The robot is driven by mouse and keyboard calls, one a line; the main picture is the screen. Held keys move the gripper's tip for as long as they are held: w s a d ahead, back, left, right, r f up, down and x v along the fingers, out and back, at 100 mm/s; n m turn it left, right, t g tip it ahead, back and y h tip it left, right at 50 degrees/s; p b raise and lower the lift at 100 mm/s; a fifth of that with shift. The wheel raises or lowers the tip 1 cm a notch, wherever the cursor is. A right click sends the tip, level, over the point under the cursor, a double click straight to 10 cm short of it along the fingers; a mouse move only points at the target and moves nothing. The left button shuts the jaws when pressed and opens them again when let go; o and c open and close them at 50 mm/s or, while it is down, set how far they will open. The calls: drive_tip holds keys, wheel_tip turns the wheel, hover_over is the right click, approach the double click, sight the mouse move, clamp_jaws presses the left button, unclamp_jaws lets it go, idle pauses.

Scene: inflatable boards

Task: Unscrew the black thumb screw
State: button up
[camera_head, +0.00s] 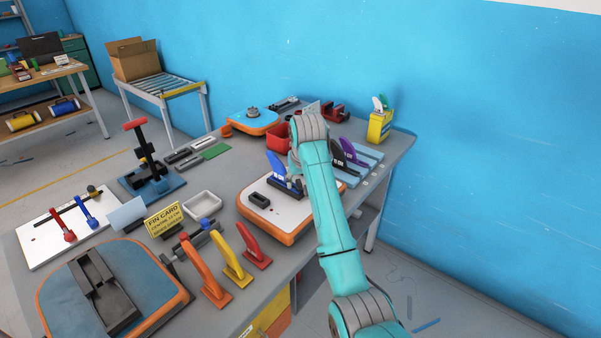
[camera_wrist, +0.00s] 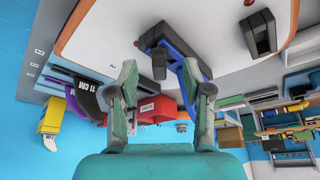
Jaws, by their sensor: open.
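A white board with an orange edge (camera_head: 277,232) lies on the bench, and its white surface (camera_wrist: 200,28) fills the top of the wrist view. A blue and black fin box (camera_wrist: 183,52) is on this board, with a blue fin (camera_head: 277,164) near it. A small dark knob (camera_wrist: 159,63), which looks like the black thumb screw, sticks out from the fin box. My gripper (camera_wrist: 159,70) is open, with one finger on each side of the knob in the picture. Contact cannot be seen. In the head view my arm hides the fingers.
A black block (camera_head: 259,199) sits on the same board. Red, yellow and orange fins (camera_head: 232,258) stand at the front. A red bin (camera_head: 278,136), dark and purple fins (camera_head: 350,154) and a yellow box (camera_head: 379,126) are behind.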

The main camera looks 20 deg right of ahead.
drive_tip(key=shift+x, duration=0.95)
clamp_jaws()
drive_tip(key=c, duration=0.7)
unclamp_jaws()
clamp_jaws()
drive_tip(key=shift+d+n+y, duration=0.1)
drive_tip(key=shift+n+y, duration=0.6)
drive_tip(key=shift+n, duration=1.1)
drive_tip(key=shift+d+n, duration=0.1)
drive_tip(key=shift+n, duration=0.2)
drive_tip(key=shift+n+g+y, duration=0.3)
drive_tip(key=shift+n+y, duration=0.3)
drive_tip(key=shift+n, duration=0.8)
